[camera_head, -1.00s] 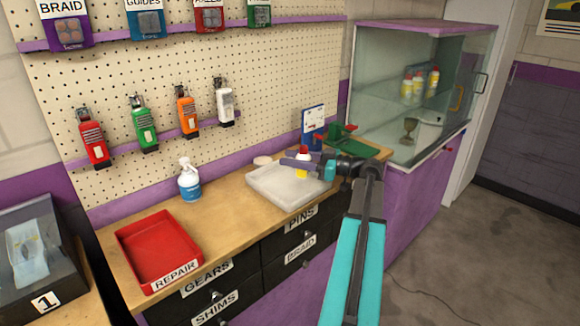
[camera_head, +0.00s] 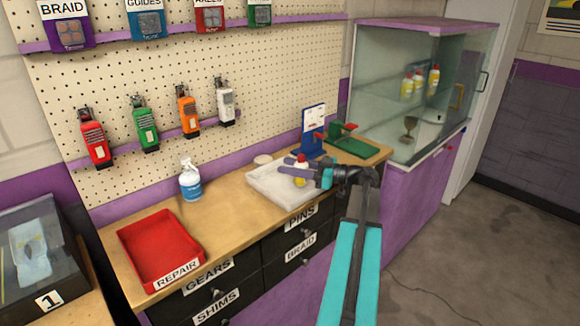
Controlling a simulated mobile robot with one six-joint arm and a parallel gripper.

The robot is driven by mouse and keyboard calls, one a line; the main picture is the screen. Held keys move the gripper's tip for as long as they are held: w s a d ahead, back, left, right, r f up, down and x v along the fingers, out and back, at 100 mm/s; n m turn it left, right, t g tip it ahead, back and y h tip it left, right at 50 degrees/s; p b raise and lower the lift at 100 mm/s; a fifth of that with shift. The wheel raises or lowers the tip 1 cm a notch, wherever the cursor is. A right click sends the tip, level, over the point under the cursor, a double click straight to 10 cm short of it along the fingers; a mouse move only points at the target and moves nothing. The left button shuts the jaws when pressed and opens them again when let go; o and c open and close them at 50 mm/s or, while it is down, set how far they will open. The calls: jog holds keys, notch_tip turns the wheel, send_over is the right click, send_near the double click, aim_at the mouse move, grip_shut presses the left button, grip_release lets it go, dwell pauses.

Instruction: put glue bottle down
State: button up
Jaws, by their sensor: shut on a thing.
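My gripper (camera_head: 297,167) reaches in from the right over the workbench. Its purple fingers are shut on the glue bottle (camera_head: 300,181), a small white and yellow bottle with a red cap. The bottle is upright and partly hidden by the fingers. It is over the pale grey tray (camera_head: 268,188) on the bench. I cannot tell whether the bottle's base touches the tray.
A white and blue bottle (camera_head: 190,180) and the red REPAIR tray (camera_head: 157,252) are to the left on the bench. A blue stand (camera_head: 312,133) and a green fixture (camera_head: 352,143) stand behind the gripper. A glass cabinet (camera_head: 395,75) is at right.

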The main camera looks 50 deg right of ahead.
jog(key=shift+f+b, duration=0.2)
jog(key=shift+b, duration=0.1)
jog(key=o, duration=1.1)
jog(key=shift+r+p, duration=0.25)
jog(key=shift+p, duration=0.1)
jog(key=b+v, duration=0.2)
jog(key=v, duration=0.8)
jog(key=shift+s+d+f+b, duration=0.1)
jog(key=shift+s+d+b, duration=0.15)
jog(key=shift+b, duration=0.05)
jog(key=shift+s+d, duration=0.25)
jog(key=shift+s, duration=0.45)
